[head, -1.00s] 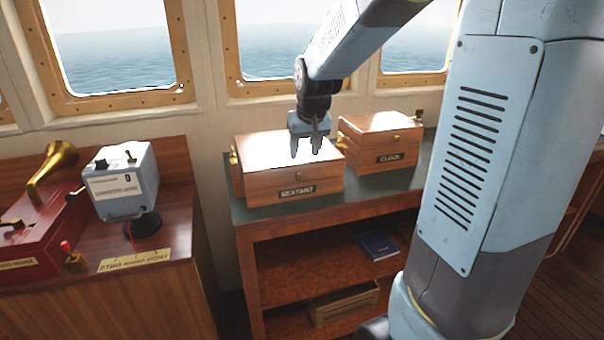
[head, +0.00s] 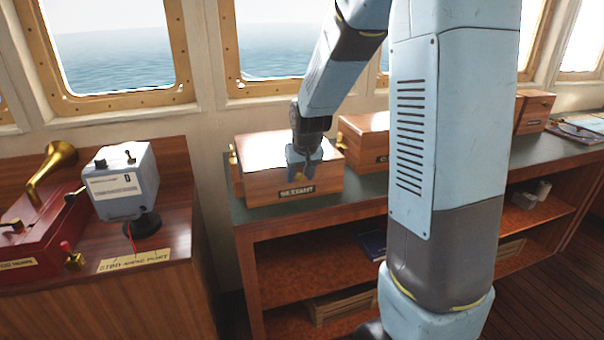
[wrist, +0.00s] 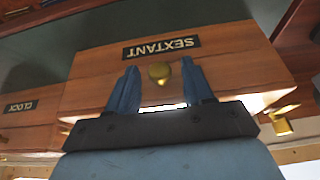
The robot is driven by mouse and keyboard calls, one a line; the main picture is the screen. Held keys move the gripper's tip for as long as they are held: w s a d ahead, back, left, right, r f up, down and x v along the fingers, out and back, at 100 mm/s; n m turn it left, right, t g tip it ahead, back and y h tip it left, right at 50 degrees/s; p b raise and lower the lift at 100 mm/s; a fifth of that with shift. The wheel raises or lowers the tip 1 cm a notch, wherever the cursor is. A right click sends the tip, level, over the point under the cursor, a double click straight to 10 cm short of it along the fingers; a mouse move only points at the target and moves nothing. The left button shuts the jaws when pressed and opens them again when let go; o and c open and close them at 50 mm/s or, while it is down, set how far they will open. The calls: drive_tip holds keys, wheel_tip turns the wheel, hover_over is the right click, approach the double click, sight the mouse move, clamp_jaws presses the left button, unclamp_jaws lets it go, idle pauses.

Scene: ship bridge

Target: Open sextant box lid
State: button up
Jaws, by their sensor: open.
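The sextant box (head: 262,184) is a wooden box with a shut lid and a black SEXTANT label on its front. It stands on the green-topped shelf unit. In the wrist view the sextant box (wrist: 95,72) is upside down, with a round brass knob (wrist: 159,72) on its front face. My gripper (head: 304,172) is at the front of the box, pointing down. In the wrist view my gripper (wrist: 160,85) is open, with one finger on each side of the knob and visible gaps between. The knob is hidden behind the gripper in the head view.
The clock box (head: 362,135) stands right of the sextant box, partly hidden by my arm; its label (wrist: 20,106) shows in the wrist view. A red horn unit (head: 40,225) and a grey control box (head: 122,182) stand on the left cabinet. Windows are behind.

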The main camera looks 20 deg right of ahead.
clamp_jaws()
idle(0.3)
